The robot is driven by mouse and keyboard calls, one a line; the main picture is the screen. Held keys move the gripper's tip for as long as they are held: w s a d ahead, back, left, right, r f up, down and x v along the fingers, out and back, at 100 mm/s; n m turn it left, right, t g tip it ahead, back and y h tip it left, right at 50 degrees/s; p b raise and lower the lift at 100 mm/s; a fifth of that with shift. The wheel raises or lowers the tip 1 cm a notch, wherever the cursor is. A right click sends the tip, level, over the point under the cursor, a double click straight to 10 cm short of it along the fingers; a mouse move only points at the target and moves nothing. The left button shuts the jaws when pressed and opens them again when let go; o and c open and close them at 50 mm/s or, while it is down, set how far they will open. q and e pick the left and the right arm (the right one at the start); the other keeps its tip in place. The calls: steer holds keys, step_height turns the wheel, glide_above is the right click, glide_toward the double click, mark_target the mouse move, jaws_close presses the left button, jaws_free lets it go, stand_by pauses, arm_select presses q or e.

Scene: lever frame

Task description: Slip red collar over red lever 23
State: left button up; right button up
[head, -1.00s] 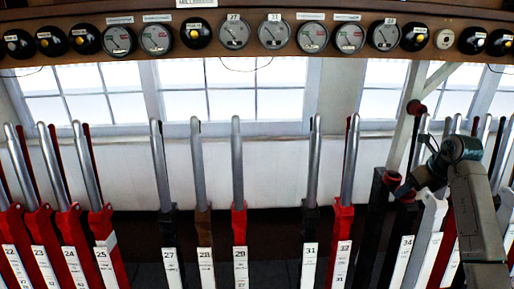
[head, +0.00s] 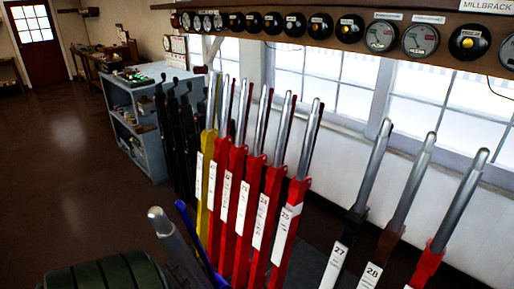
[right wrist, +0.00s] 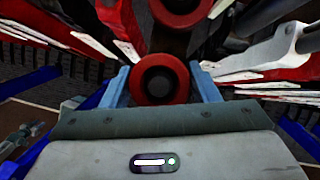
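Red lever 23 (head: 252,185) stands upright in the row of red levers in the head view, with a bare silver handle (head: 264,122) and no collar on it. Its number plate is too small to read surely; I place it by counting from plates 27 and 25. In the right wrist view a red collar (right wrist: 138,84), a ring with a dark centre, sits between the two light-blue fingers of my right gripper (right wrist: 163,88). Both fingers appear to touch its sides. I cannot tell whether it is clear of its support. My left gripper is not in view.
Red levers 24 (head: 272,185) and 25 (head: 295,195) stand close beside lever 23. A yellow lever (head: 207,145) is to the left. Another red ring (right wrist: 180,10) shows above the collar. Open floor (head: 70,190) lies left.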

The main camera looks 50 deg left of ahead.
steer(key=shift+r, duration=0.15)
steer(key=shift+r+p, duration=3)
steer(key=shift+r, duration=1.1)
